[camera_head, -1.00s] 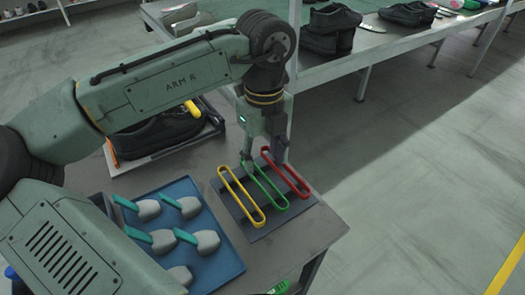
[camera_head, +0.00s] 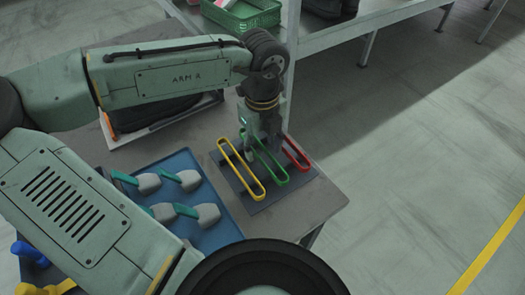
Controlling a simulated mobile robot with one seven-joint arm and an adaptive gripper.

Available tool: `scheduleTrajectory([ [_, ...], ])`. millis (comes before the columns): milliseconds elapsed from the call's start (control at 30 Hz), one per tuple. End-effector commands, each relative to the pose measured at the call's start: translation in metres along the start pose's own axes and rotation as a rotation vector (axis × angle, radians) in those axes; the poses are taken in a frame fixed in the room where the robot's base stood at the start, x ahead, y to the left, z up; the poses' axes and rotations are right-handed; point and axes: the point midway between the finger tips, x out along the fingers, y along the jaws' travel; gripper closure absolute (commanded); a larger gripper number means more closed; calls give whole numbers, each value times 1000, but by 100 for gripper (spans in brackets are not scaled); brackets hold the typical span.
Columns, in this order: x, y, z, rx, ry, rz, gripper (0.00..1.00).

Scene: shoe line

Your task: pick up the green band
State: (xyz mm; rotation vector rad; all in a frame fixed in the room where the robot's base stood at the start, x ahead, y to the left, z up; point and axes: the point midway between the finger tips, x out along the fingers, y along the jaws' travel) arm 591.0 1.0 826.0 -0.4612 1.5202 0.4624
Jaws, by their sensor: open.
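The green band (camera_head: 271,168) is a long narrow loop lying on a dark mat (camera_head: 262,204) on the table. It lies between a yellow band (camera_head: 241,169) on the left and a red band (camera_head: 296,153) on the right. My gripper (camera_head: 262,155) points down over the far half of the green band, with its jaws open. It hides part of the green band and of the red band's left side. I cannot tell whether the fingertips touch the green band.
A blue tray (camera_head: 220,231) with several grey-and-teal tools (camera_head: 188,179) lies left of the mat. A dark shoe (camera_head: 150,117) sits on a white-edged board behind my arm. A green crate (camera_head: 240,13) stands on the far shelf. The table's right edge is close to the mat.

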Motion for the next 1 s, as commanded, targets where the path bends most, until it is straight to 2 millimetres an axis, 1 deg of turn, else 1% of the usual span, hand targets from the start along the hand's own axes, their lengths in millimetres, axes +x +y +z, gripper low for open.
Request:
scheduleTrajectory([
  [33,6,0,0,1,1,2,52],
  [133,13,0,0,1,0,1,52],
  [367,14,0,0,1,0,-1,53],
  [900,14,0,0,1,1,-1,89],
  [1000,13,0,0,0,1,-1,90],
])
